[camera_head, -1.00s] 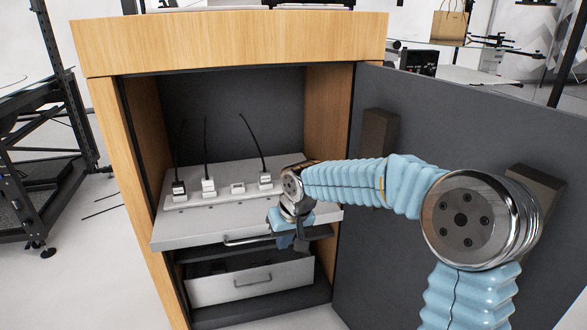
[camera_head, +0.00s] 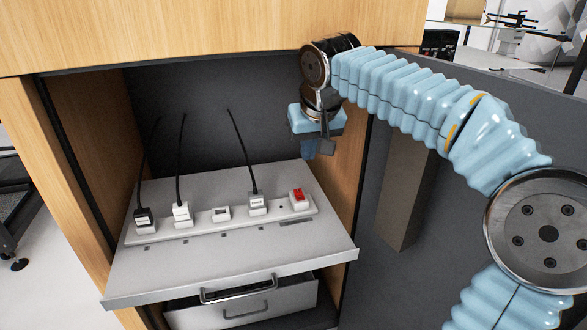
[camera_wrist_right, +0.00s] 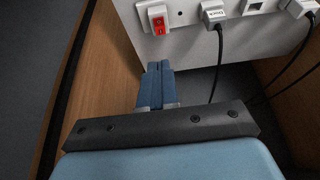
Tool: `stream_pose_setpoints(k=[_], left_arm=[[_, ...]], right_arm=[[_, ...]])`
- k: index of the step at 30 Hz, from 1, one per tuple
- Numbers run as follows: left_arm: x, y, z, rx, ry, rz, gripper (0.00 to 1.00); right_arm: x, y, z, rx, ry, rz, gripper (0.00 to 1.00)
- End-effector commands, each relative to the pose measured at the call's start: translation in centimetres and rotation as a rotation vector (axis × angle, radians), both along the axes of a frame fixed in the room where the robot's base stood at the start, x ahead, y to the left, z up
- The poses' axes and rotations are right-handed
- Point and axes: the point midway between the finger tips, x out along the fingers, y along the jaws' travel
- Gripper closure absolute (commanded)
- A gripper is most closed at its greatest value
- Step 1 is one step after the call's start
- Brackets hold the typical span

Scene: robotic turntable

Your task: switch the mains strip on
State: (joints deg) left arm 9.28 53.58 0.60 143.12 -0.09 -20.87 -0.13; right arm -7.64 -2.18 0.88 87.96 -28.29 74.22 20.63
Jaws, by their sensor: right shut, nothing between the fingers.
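The mains strip (camera_head: 239,214) is a long white bar lying on a grey pull-out shelf inside the cabinet. Its red rocker switch (camera_head: 298,194) sits in a white housing at the right end; the switch also shows in the right wrist view (camera_wrist_right: 159,24). The switch's on or off state cannot be told. My right gripper (camera_head: 325,153) is shut and empty, above and to the right of the switch, apart from it. In the wrist view its closed blue fingertips (camera_wrist_right: 158,67) point toward the switch end. My left gripper is not in view.
Several plugs with black cables, one of them a white plug (camera_head: 182,213), stand in the strip. The shelf (camera_head: 230,262) has a front handle (camera_head: 238,290); a lower drawer (camera_head: 240,304) is beneath it. The open cabinet door (camera_head: 380,270) and wooden side wall bound the right side.

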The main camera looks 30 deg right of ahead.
Motion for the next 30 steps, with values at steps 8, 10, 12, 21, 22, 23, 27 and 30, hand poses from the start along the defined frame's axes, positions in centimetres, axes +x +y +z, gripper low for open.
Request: stream_pose_setpoints(k=[8, 10, 12, 21, 22, 23, 27, 30], left_arm=[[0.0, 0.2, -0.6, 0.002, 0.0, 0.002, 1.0], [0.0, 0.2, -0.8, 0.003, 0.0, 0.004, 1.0], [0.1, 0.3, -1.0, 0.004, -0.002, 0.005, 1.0], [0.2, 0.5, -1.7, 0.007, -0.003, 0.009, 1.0], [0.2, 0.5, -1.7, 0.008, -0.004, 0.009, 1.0], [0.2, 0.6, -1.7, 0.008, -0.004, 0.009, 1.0], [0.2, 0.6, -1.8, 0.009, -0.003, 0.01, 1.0], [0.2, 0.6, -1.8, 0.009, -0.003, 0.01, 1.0]], right_arm=[[1.0, -0.3, -2.6, -0.001, 0.002, -0.003, 1.0], [1.5, -0.5, -4.0, 0.0, 0.003, -0.003, 1.0], [2.2, -0.6, -5.4, -0.001, 0.004, -0.003, 1.0], [4.5, -1.2, -10.7, -0.001, 0.002, -0.002, 1.0], [4.7, -1.2, -11.0, -0.001, 0.001, -0.002, 1.0], [4.8, -1.2, -11.3, 0.0, 0.001, -0.001, 1.0], [5.3, -1.3, -12.4, 0.0, 0.001, -0.001, 1.0], [5.5, -1.4, -12.7, -0.001, -0.001, -0.001, 1.0]])
